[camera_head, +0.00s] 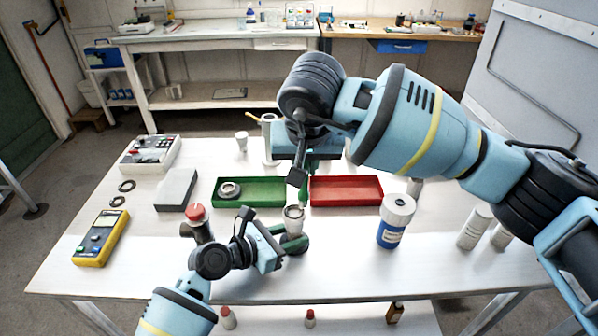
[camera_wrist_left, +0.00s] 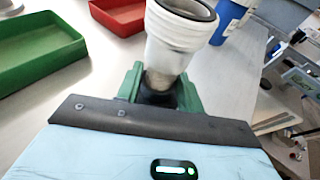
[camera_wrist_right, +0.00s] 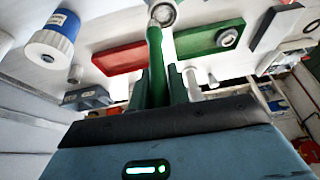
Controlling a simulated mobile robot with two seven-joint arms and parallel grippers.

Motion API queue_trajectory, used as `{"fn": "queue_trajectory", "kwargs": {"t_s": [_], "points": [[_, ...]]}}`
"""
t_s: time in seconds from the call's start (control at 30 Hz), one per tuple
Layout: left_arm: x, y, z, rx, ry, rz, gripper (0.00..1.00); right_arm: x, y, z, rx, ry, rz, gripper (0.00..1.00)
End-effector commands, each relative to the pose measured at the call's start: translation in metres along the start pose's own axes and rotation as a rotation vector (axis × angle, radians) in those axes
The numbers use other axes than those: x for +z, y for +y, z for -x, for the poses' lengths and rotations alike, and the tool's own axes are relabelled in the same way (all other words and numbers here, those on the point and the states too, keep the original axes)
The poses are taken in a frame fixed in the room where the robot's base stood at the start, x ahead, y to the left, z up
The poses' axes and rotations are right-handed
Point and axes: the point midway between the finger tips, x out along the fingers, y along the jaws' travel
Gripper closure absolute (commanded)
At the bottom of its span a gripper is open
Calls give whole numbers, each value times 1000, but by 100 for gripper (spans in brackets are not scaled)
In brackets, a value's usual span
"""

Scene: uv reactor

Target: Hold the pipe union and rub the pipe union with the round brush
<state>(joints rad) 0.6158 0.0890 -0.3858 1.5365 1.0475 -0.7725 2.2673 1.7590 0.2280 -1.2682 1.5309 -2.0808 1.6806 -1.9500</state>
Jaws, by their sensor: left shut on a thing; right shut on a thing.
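The pipe union (camera_head: 294,213) is a pale, whitish hollow fitting, held upright near the front middle of the table. My left gripper (camera_head: 291,243) is shut on its lower part; in the left wrist view the union (camera_wrist_left: 180,38) rises between the green fingers (camera_wrist_left: 161,88), open end up. My right gripper (camera_head: 303,172) is above it, pointing down. In the right wrist view its green fingers (camera_wrist_right: 159,85) are shut on the round brush's green handle (camera_wrist_right: 155,55), which runs toward the union's open mouth (camera_wrist_right: 163,14). The bristles are hidden, so I cannot tell whether they touch the union.
A green tray (camera_head: 272,201) with a round fitting (camera_head: 229,189) and a red tray (camera_head: 345,191) lie just behind. A blue-white bottle (camera_head: 396,220) stands right. A yellow meter (camera_head: 99,238) and grey box (camera_head: 176,189) are left.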

Motion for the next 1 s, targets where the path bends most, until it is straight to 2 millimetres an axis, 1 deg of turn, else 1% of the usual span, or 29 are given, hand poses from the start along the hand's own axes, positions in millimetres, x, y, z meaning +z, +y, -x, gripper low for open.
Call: {"fn": "queue_trajectory", "kwargs": {"t_s": [0.6, 0.73, 1.0], "points": [[0, 0, 0, 0, 1, 0, 75, -20, -1, 48, 2, -3, 0, 100], [0, 0, 0, 0, 1, 0, 75, -22, -1, 52, 2, -4, 0, 100], [0, 0, 0, 0, 1, 0, 75, -22, -1, 52, 2, -4, 1, 100]]}}
